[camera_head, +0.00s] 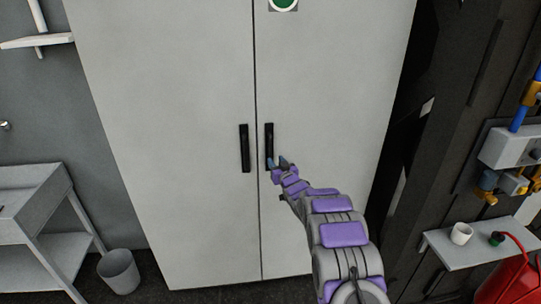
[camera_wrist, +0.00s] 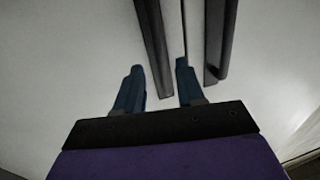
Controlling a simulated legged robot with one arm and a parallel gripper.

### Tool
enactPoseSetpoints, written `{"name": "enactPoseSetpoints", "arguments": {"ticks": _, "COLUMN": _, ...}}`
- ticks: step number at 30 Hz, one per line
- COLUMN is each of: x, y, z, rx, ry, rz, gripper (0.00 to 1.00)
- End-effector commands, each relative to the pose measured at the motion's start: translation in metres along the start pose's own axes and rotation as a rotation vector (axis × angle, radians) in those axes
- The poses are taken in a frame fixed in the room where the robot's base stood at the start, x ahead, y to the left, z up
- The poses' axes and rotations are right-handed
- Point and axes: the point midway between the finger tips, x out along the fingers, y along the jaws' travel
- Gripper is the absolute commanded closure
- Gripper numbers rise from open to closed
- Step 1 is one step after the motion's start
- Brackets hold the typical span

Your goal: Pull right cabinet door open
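The right cabinet door (camera_head: 335,90) is light grey and closed against the left door (camera_head: 170,90) along a thin vertical seam. Its black bar handle (camera_head: 269,140) is just right of the seam, beside the left door's handle (camera_head: 245,148). My gripper (camera_head: 278,162) is at the lower part of the right handle. In the wrist view my gripper (camera_wrist: 158,85) is open, with its two blue fingers apart. One dark handle (camera_wrist: 154,45) reaches down between the finger lines; the other handle (camera_wrist: 219,40) is right of the right finger. Contact cannot be told.
A small shelf (camera_head: 480,243) with a white cup (camera_head: 461,234) stands at the right, near a red cylinder (camera_head: 512,283). A grey side table (camera_head: 30,205) and a bin (camera_head: 119,271) are at the left. Dark floor shows along the cabinet's base.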

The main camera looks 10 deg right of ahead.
Motion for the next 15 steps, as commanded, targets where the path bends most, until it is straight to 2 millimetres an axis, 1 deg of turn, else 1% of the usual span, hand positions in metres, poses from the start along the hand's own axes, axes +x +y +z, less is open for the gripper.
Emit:
{"name": "enactPoseSetpoints", "arguments": {"ticks": 3, "x": 0.012, "y": -0.001, "z": 0.0, "rx": -0.001, "ry": 0.001, "rz": 0.0, "gripper": 0.61}}
{"name": "enactPoseSetpoints", "arguments": {"ticks": 15, "x": 0.045, "y": -0.001, "z": 0.001, "rx": 0.0, "ry": 0.001, "rz": -0.001, "gripper": 0.61}}
